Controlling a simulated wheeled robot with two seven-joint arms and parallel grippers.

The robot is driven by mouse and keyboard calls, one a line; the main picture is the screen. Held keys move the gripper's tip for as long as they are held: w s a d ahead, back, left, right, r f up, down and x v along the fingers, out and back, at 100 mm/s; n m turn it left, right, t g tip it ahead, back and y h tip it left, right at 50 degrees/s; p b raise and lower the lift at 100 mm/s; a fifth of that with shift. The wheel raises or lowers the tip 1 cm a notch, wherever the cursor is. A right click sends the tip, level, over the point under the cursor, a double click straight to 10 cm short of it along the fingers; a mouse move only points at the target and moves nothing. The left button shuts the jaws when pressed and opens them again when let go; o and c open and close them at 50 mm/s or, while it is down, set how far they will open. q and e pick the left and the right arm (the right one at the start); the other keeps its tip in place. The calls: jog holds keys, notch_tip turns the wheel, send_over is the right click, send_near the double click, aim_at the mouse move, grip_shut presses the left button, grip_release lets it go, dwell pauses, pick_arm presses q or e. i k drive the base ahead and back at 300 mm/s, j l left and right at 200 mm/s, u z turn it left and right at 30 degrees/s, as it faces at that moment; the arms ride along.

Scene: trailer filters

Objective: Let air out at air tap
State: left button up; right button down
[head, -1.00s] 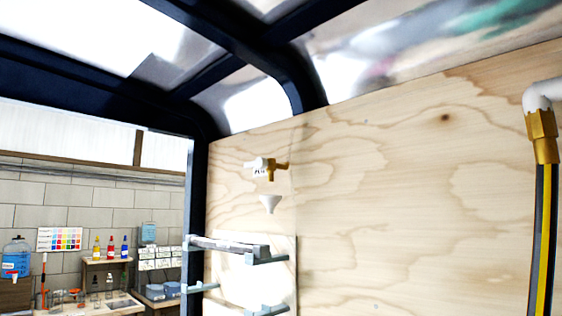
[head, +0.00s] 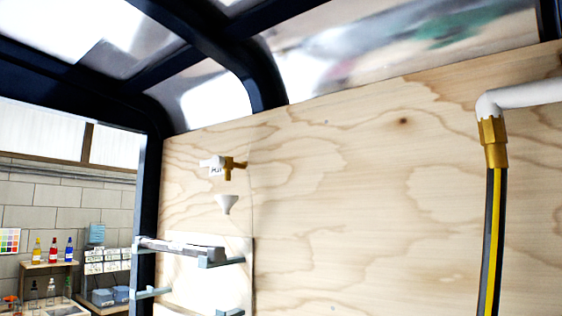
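The air tap (head: 229,166) is a small brass fitting on the plywood wall, left of the picture's middle. A white part with dark lettering (head: 214,167), which seems to read "AIR", sits at its left side. The tap's handle position is too small to tell. Neither of my grippers shows in the head view.
A white pipe (head: 530,94) with a brass fitting (head: 493,142) and a black-and-yellow hose (head: 494,240) runs down at the right. Grey brackets (head: 222,262) stick out below the funnel. A dark frame post (head: 146,195) stands at the left, with shelved bottles (head: 53,250) beyond.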

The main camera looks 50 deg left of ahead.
aim_at(217, 160)
jog(key=k+j+z, duration=0.15)
jog(key=j+z, duration=0.25)
jog(key=k+j+z, duration=0.2)
jog(key=j+z, duration=0.25)
jog(key=k+j+z, duration=0.25)
jog(key=j+z, duration=0.15)
jog(key=k+j+z, duration=0.3)
jog(key=z, duration=0.15)
